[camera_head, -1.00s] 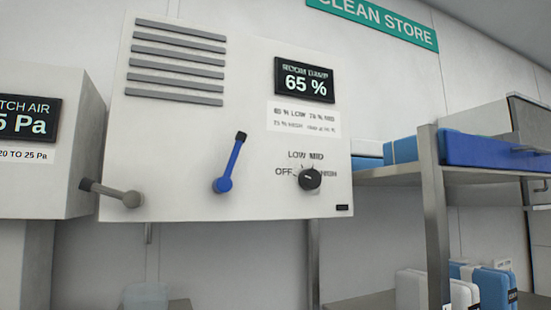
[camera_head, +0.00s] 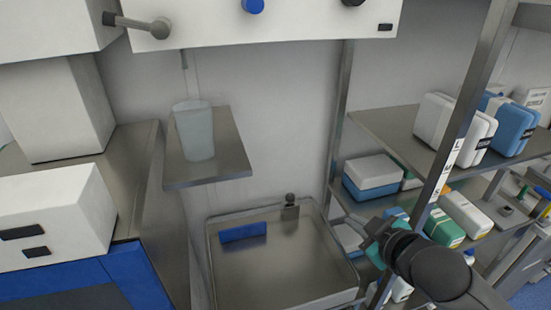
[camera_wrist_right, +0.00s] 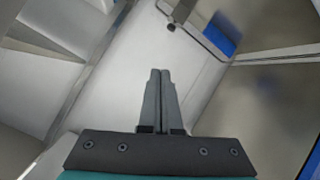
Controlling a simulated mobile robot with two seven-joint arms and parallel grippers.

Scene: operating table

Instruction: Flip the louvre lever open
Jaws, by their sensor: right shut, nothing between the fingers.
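The wall unit (camera_head: 290,27) shows only its lower edge at the top of the head view. A grey lever (camera_head: 140,24) with a round hub and dark tip sticks out to the left from its lower left corner. Only the round base of the blue lever (camera_head: 253,6) shows; its arm is cut off by the top edge. I cannot tell which one is the louvre lever. My right gripper (camera_head: 371,240) is low at the right, well below and right of both levers. In the wrist view the right gripper (camera_wrist_right: 159,75) is shut and empty. My left gripper is out of view.
A small shelf (camera_head: 217,173) holds a translucent cup (camera_head: 194,130). Below is a metal tray (camera_head: 275,280) with a blue block (camera_head: 243,232). Shelving with boxes (camera_head: 371,172) and a metal post (camera_head: 455,140) stands at the right. A white cabinet (camera_head: 60,215) is at the left.

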